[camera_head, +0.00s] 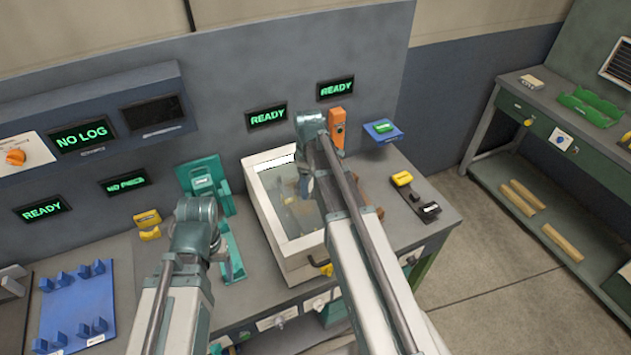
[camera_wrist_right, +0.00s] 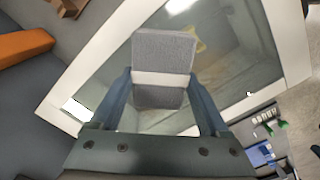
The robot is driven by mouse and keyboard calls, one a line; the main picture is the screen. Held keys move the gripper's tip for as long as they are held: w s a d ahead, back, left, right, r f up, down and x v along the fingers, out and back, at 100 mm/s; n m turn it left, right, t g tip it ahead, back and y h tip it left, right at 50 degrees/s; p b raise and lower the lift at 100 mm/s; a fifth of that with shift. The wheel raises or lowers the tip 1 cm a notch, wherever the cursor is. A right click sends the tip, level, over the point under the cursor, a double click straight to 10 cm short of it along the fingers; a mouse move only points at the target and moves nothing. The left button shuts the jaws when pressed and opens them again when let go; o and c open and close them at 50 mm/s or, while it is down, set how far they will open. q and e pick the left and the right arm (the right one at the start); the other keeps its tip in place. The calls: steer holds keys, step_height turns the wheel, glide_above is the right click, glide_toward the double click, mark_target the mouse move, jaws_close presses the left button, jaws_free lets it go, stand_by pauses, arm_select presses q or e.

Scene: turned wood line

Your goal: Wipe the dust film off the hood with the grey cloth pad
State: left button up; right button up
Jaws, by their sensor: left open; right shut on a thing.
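The hood (camera_head: 262,205) is a white-framed box with a clear top pane on the grey bench. Its frame and pane fill much of the right wrist view (camera_wrist_right: 290,40). The pane looks hazy, with dull brownish patches; I cannot tell film from what lies beneath. My right gripper (camera_wrist_right: 163,92) is shut on the grey cloth pad (camera_wrist_right: 163,48), which has a pale band across it. The pad is over the pane; whether it touches is unclear. In the head view, my right arm hides part of the hood. My left gripper (camera_head: 205,245) is open left of the hood, its fingertips mostly hidden.
A teal fixture (camera_head: 207,180) stands left of the hood, close to my left gripper. An orange device (camera_head: 337,128) stands behind the hood. A blue tray (camera_head: 382,130) and a dark holder with a yellow block (camera_head: 402,178) are to the right. A blue pegged board (camera_head: 78,305) lies far left.

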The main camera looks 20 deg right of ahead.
mark_target(297, 188)
steer(key=shift+a, duration=1.9)
steer(key=shift+s+a, duration=0.2)
steer(key=shift+a, duration=1.35)
steer(key=shift+a, duration=1.65)
steer(key=shift+w, duration=1.55)
steer(key=shift+d, duration=0.2)
steer(key=shift+w+d, duration=0.1)
steer(key=shift+d, duration=1.45)
